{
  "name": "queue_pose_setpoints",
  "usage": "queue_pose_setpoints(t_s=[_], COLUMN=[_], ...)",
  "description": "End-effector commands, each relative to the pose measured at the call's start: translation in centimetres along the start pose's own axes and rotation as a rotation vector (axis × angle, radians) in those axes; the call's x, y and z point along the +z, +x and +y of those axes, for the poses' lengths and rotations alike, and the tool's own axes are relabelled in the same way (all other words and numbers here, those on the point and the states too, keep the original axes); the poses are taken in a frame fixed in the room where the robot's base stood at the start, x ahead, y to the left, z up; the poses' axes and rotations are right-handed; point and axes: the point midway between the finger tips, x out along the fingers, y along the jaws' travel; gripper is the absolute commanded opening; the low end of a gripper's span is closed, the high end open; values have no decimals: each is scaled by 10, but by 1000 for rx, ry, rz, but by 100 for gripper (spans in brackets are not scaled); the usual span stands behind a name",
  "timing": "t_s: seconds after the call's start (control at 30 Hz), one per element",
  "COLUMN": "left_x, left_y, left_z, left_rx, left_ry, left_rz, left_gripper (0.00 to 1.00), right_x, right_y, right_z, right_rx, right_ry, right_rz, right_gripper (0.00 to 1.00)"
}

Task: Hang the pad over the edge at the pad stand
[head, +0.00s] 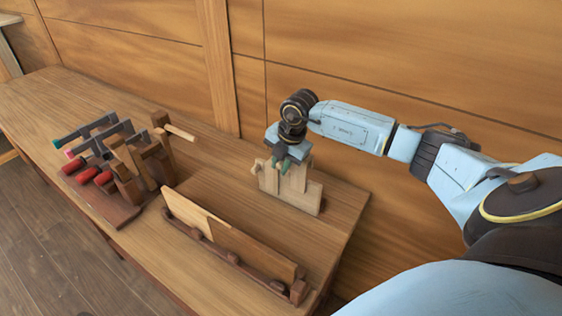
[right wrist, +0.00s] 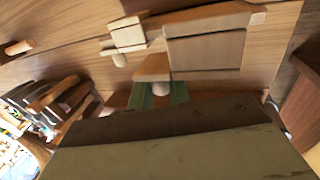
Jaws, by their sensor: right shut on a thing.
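My right gripper (head: 283,168) points down with green fingertips at a pale wooden stand (head: 308,198) at the right end of the bench. It is shut on a small pale wooden piece, which I take to be the pad; in the right wrist view the pad (right wrist: 152,68) shows between the green fingers (right wrist: 160,94). In that view the upright board of the stand (right wrist: 205,52) is close beyond it. The gripper hides much of the pad in the head view, and I cannot tell whether the pad touches the stand's edge. My left gripper is not in view.
A long plank (head: 230,240) stands in a dark wooden rack (head: 215,246) at the bench's front. Clamps with red handles (head: 88,173) and dark bars stand on a wooden rack (head: 120,212) at the left. A panelled wall (head: 420,60) rises behind the bench. Bare bench top lies between the racks and the stand.

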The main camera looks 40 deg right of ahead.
Motion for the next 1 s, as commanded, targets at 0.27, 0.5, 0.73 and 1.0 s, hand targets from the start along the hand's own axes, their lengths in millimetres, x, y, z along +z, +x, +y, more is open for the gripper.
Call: queue_pose_setpoints(t_s=[0.27, 0.5, 0.73, 1.0], left_x=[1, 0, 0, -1], left_y=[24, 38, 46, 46], left_z=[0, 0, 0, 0], left_rx=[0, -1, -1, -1], left_ry=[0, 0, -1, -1], left_rz=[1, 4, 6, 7], left_gripper=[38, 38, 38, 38], right_x=[0, 0, 0, 0], right_y=[31, 52, 63, 65], right_z=[-8, -14, -17, -17], right_rx=[-1, -1, 0, 0], right_ry=[0, -1, -1, -1], right_rz=[0, -1, -1, -1], right_gripper=[0, 0, 0, 0])
